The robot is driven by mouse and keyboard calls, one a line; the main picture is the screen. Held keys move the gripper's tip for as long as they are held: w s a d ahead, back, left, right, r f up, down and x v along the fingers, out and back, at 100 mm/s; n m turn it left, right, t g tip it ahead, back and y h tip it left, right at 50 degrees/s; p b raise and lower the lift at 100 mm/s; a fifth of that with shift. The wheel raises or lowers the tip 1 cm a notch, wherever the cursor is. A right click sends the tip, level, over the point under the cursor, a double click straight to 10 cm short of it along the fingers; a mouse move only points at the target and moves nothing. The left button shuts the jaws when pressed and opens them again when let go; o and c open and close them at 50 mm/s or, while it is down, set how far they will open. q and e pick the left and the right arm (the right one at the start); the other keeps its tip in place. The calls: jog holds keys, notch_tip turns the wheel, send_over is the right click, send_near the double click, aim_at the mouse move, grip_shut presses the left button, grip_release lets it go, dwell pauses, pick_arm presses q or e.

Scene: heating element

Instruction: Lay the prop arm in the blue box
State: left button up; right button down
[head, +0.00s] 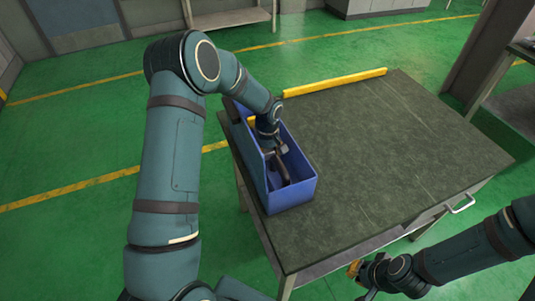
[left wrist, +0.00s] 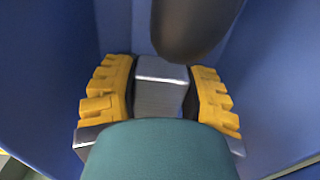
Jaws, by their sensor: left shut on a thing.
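The blue box (head: 292,197) stands on the near left corner of the dark table, open at the top. My left gripper (head: 277,152) reaches down into it. In the left wrist view its yellow fingers (left wrist: 160,98) stand on both sides of a grey metal block (left wrist: 160,84), shut on it. A dark rounded piece (left wrist: 188,28) lies just beyond. In the head view a dark bent piece (head: 283,171), apparently the prop arm, shows inside the box, partly hidden by the gripper. My right gripper (head: 358,277) is empty-looking beside the table's front edge; its opening is unclear.
The dark table top (head: 390,150) is largely clear right of the box. A yellow bar (head: 335,82) runs along its back edge. A drawer handle (head: 462,204) sticks out at the front right. Blue box walls close around the left gripper.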

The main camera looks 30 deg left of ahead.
aim_at(268, 150)
pick_arm(q)
jog(key=shift+f, duration=0.1)
jog(key=o, duration=1.3)
jog(key=shift+c, duration=0.2)
jog(key=shift+r, duration=0.4)
notch_tip(268, 150, up, 11)
jog(key=p, duration=0.1)
jog(key=shift+r, duration=0.2)
